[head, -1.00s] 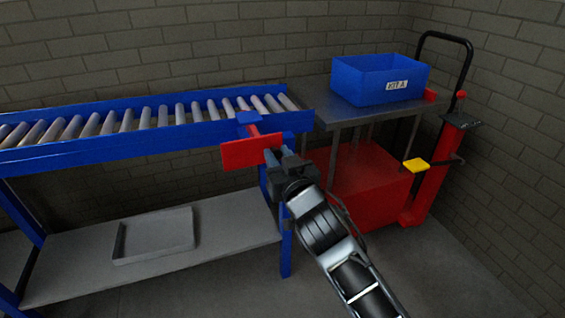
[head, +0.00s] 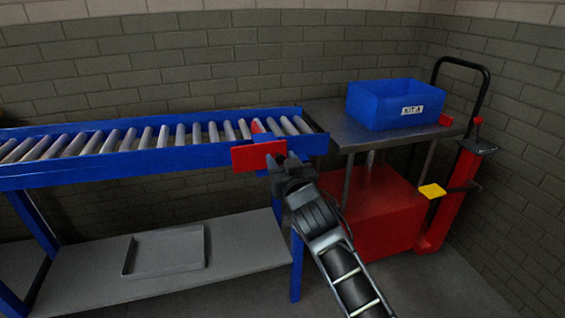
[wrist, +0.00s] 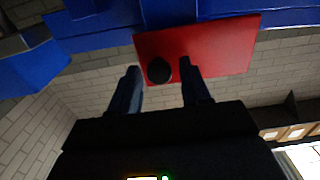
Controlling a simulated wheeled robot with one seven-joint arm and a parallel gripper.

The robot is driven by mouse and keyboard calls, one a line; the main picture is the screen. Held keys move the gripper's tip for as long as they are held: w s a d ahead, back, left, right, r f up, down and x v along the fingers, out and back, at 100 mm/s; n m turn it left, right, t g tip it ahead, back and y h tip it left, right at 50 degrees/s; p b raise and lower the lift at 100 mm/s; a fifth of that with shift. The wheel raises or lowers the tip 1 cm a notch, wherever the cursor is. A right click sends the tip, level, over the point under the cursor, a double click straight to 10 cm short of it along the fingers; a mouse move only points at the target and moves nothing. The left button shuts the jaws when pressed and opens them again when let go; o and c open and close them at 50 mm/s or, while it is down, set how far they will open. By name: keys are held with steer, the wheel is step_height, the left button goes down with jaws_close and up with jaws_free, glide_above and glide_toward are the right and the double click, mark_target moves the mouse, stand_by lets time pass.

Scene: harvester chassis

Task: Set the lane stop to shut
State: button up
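The lane stop shows as a red plate (head: 256,156) at the near side rail of the roller conveyor, close to its right end. A short red bar (head: 257,128) shows above the rail, among the rollers. In the wrist view the red plate (wrist: 215,48) carries a round black knob (wrist: 159,70). My gripper (head: 277,163) is at the plate's right part. Its two fingers (wrist: 160,72) are apart, with the knob between their tips in the picture. I cannot tell whether either finger touches the knob.
The blue-railed roller conveyor (head: 90,167) runs left. A grey tray (head: 165,251) lies on its lower shelf (head: 75,280).

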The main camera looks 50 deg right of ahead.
steer(key=shift+b+v, duration=0.4)
steer(key=shift+v, duration=3.5)
steer(key=shift+a, duration=0.1)
steer(key=s+a+f+n+y+p, duration=0.35)
steer(key=s+a+y+p, duration=0.2)
steer(key=s+a, duration=0.85)
steer(key=s+a+r+n+y+p, duration=0.1)
steer(key=s+a+r, duration=0.1)
steer(key=s, duration=0.4)
steer(key=s+a+r+n+y+p, duration=0.1)
steer(key=s+a+r+y+p, duration=0.1)
steer(key=s, duration=0.4)
steer(key=s+a+r+n+y+p, duration=0.1)
steer(key=s+a+r+p, duration=0.1)
steer(key=s+a+r, duration=0.2)
steer(key=shift+s+r+y, duration=0.25)
steer(key=shift+s+r, duration=0.6)
steer(key=shift+s, duration=0.3)
